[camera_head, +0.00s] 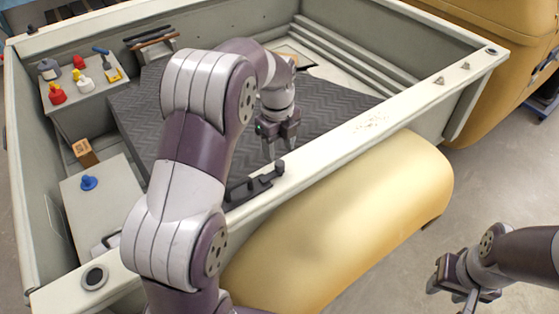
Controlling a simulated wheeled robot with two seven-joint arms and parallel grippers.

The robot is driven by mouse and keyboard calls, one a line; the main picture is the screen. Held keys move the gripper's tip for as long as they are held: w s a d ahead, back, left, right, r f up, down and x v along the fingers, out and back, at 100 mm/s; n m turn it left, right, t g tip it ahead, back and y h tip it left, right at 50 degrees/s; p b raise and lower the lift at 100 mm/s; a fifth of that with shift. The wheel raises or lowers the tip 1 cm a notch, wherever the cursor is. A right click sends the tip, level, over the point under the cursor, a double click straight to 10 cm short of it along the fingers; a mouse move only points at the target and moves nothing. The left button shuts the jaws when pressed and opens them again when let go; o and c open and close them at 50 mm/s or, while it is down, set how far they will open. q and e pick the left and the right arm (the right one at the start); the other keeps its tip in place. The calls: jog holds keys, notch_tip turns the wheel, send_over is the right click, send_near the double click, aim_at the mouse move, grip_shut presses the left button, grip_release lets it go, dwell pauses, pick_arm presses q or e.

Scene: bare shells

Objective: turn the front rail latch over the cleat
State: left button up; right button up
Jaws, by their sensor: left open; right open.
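The front rail latch (250,186) is a dark fitting on the pale near rail of the truck bed, partly hidden behind my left arm. A short dark upright piece (279,167) stands at its right end; I cannot tell whether this is the cleat, or how the latch lies against it. My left gripper (280,150) points down just above and behind that right end, open and empty, apparently apart from it. My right gripper (461,296) is open and empty at the lower right, outside the bed, partly cut off by the frame edge.
A yellow fender (345,220) bulges below the near rail (400,105). Small grey fittings (440,80) sit on the rail further right. The ribbed dark mat (335,100) is largely clear.

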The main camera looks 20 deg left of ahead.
notch_tip(320, 180, up, 6)
jog(key=p, duration=0.7)
jog(key=shift+r, duration=0.25)
